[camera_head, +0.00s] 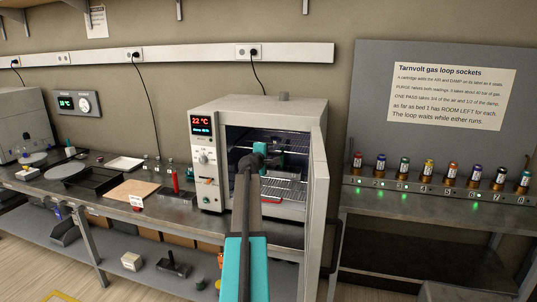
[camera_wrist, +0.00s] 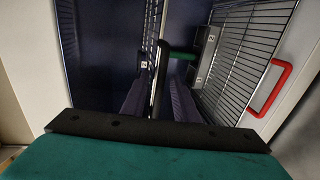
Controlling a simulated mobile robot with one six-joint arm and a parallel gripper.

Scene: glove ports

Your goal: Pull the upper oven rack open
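The oven (camera_head: 208,165) is a grey bench unit with its door (camera_head: 319,185) swung open to the right. My gripper (camera_head: 258,150) reaches into its upper part, and my arm hides some of the inside. In the wrist view the ribbed fingers (camera_wrist: 158,98) stand apart with a dark upright bar between them. A green piece (camera_wrist: 182,55), perhaps a handle, shows just beyond the fingers. The upper rack (camera_wrist: 152,25) seems to be the wire grid seen nearly edge-on; contact with it cannot be told. The lower rack (camera_wrist: 240,60) has a red handle (camera_wrist: 272,88).
The oven's display (camera_head: 202,124) reads 22 °C. The open door stands close to the right of my arm. A black tray (camera_head: 95,182) and a tan board (camera_head: 132,190) lie on the bench at left. Several cartridges (camera_head: 403,167) stand on the right-hand bench.

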